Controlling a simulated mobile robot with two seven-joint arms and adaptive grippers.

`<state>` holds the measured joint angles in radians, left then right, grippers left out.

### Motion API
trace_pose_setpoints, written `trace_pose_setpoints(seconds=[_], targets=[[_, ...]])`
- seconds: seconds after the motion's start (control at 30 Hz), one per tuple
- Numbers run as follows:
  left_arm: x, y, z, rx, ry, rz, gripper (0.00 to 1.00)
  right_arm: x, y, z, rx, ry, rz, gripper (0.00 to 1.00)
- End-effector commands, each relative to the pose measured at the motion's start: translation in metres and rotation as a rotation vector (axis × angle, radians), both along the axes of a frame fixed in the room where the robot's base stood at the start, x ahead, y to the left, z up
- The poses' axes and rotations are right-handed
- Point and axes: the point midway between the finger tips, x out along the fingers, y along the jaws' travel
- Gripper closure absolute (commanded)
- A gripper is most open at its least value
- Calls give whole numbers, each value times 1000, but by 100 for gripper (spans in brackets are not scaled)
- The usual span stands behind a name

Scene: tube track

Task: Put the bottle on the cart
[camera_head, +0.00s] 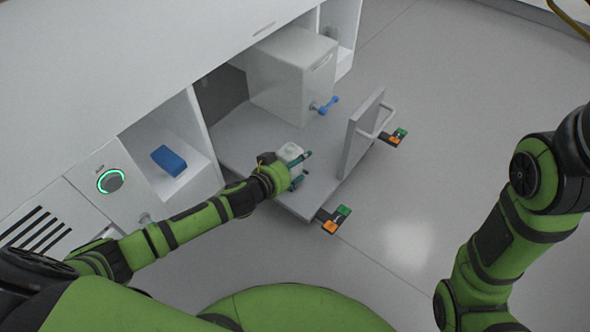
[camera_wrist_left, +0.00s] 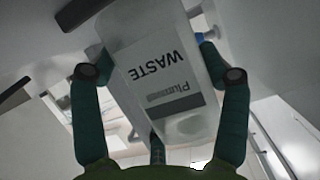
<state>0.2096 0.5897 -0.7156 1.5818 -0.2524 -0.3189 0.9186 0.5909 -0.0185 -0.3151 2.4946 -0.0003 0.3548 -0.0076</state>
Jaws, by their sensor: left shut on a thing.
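A white bottle (camera_head: 290,154) with a grey label is between the fingers of my left gripper (camera_head: 298,170). In the left wrist view the bottle (camera_wrist_left: 165,75) fills the space between the two green fingers of the left gripper (camera_wrist_left: 152,70), and its label reads "WASTE". The gripper is shut on it. The grey cart (camera_head: 240,140) has a flat bed and an upright panel with a handle at its right end. The bottle is over the near part of the bed; I cannot tell whether it touches it. My right arm shows at the right, but its gripper is out of view.
A white box-like container (camera_head: 292,75) with a blue tap (camera_head: 328,105) stands on the cart's far part. A blue object (camera_head: 168,160) lies in an open shelf left of the cart. A white counter (camera_head: 130,60) overhangs the cart's left side. The floor (camera_head: 450,130) to the right is clear.

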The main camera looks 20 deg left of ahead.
Motion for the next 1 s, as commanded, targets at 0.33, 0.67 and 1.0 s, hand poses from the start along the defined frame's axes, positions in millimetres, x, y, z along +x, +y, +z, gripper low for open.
trace_pose_setpoints(seconds=[0.33,0.67,1.0], targets=[[1,0,-6,0,-1,0,55,-2,1,-4,0,-1,2,100],[0,0,-8,-1,-1,-1,1,-2,1,-4,0,-1,1,100],[-6,2,-1,-1,1,-1,1,-2,1,4,0,-5,4,100]])
